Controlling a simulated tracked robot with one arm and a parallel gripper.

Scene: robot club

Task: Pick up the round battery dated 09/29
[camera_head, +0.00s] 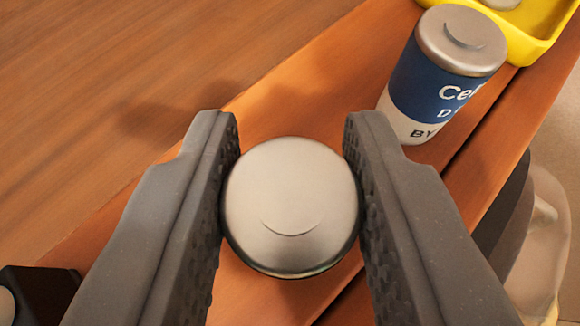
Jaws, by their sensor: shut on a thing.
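A round battery (288,200) shows its grey metal end between the two dark fingers of my gripper (291,190). The fingers are shut on its left and right sides. Its label and date are hidden from this view, so I cannot tell if it reads 09/29. A second round battery (430,90), with a blue and white label and a silver cap, stands to the upper right, outside the fingers. Part of its lettering shows, "Cel", "D" and "BY", but no date can be read.
A wooden bench (310,90) runs diagonally beneath the batteries, with a dark gap between its boards on the right. A yellow tray (545,40) with a metal item in it is at the top right. A dark object (35,290) is at lower left. Wooden floor lies to the left.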

